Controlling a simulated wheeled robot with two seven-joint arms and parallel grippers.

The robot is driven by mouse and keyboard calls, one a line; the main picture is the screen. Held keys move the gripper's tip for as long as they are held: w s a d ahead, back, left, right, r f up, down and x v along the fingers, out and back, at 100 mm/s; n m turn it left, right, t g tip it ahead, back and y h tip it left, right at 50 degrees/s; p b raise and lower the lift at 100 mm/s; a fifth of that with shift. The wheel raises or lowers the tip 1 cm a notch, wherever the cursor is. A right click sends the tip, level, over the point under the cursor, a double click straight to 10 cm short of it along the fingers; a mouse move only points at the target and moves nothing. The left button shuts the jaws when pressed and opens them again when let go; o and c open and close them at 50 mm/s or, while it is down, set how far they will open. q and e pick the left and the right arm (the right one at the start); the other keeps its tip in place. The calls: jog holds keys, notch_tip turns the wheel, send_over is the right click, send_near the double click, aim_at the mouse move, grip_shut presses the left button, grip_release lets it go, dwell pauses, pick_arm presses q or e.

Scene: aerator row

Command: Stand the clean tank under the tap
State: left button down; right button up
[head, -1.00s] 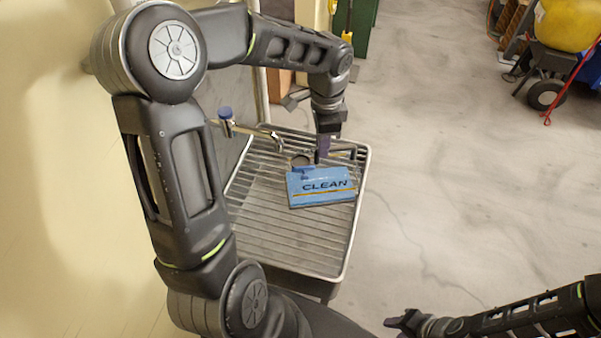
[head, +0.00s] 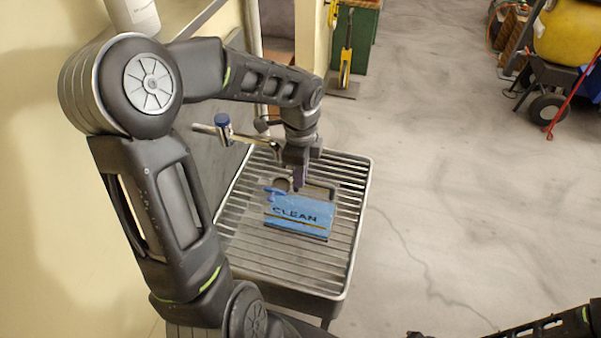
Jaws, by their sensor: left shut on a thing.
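The clean tank (head: 300,222) is a blue box with the word CLEAN on its face and a thin yellow line below it. It is at the slatted metal grate (head: 285,258), below the tap in the picture. My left gripper (head: 298,184) points down at the tank's far side and is shut on it, though its fingertips are small and partly hidden. The tap (head: 222,128) has a blue knob, and its pipe runs right towards my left wrist, which hides part of its outlet. I cannot tell whether the tank touches the grate. Only a sliver of my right gripper (head: 415,334) shows at the bottom edge.
A raised metal rim (head: 361,215) bounds the grate. A wall is on the left, with a white bottle (head: 134,14) at the top. A yellow rounded container (head: 568,38) on a wheeled cart stands at top right. The floor right of the grate is clear.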

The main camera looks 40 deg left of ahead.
aim_at(300, 191)
pick_arm(q)
jog(key=shift+f+b, duration=0.65)
jog(key=shift+f, duration=0.3)
jog(key=shift+p, duration=0.3)
dwell(0.8)
jog(key=shift+f+b, duration=0.75)
jog(key=shift+f, duration=0.3)
dwell(0.5)
jog(key=c, duration=1.3)
grip_release()
jog(key=shift+c, duration=0.2)
notch_tip(300, 191, up, 8)
jog(key=shift+f, duration=0.1)
